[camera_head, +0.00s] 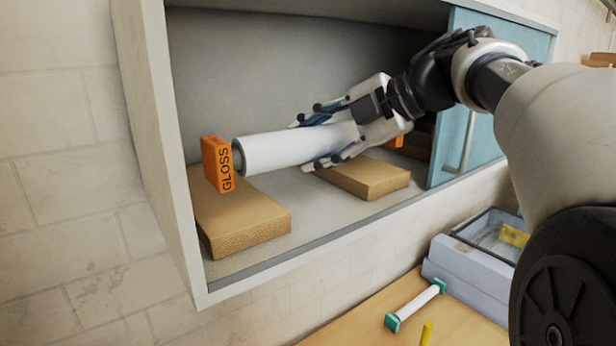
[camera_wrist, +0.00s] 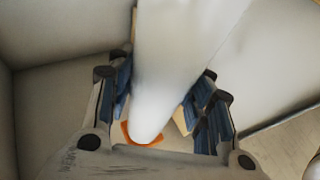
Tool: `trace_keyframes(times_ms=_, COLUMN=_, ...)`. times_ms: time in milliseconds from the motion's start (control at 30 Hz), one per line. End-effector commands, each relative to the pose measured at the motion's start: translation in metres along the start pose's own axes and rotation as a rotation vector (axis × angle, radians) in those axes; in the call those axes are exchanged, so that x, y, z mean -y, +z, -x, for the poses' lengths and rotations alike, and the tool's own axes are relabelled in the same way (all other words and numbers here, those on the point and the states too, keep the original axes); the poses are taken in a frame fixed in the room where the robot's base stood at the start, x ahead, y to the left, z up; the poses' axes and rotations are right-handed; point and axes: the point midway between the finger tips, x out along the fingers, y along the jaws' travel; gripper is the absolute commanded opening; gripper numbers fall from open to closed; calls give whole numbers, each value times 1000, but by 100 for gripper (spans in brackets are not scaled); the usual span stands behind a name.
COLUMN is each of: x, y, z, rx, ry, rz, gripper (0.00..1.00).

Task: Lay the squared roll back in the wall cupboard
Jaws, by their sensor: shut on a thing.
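The squared roll (camera_head: 268,152) is white, with square orange end caps; the left cap (camera_head: 217,165) reads GLOSS and the right cap (camera_head: 396,141) is partly hidden by my gripper. My gripper (camera_head: 303,146) is shut around the roll's right part. In the wrist view the roll (camera_wrist: 172,65) runs between the fingers (camera_wrist: 165,78), with an orange cap (camera_wrist: 140,138) below. The roll is inside the open wall cupboard (camera_head: 162,150), lengthwise over two tan blocks, left (camera_head: 245,215) and right (camera_head: 368,178). I cannot tell whether it touches them.
A blue cupboard door (camera_head: 450,150) with a metal handle covers the right side, close to my arm. Below, a wooden table (camera_head: 375,310) bears a white roll with teal ends (camera_head: 415,306), a yellow item (camera_head: 427,333) and a grey-blue machine (camera_head: 465,262) with a clear top.

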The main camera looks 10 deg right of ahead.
Motion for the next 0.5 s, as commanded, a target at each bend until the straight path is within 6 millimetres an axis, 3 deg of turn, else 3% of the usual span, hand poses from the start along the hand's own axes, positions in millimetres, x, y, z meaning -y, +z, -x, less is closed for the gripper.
trace_keyframes(times_ms=500, x=40, y=10, z=-26, rx=2, ry=4, rz=3, gripper=0)
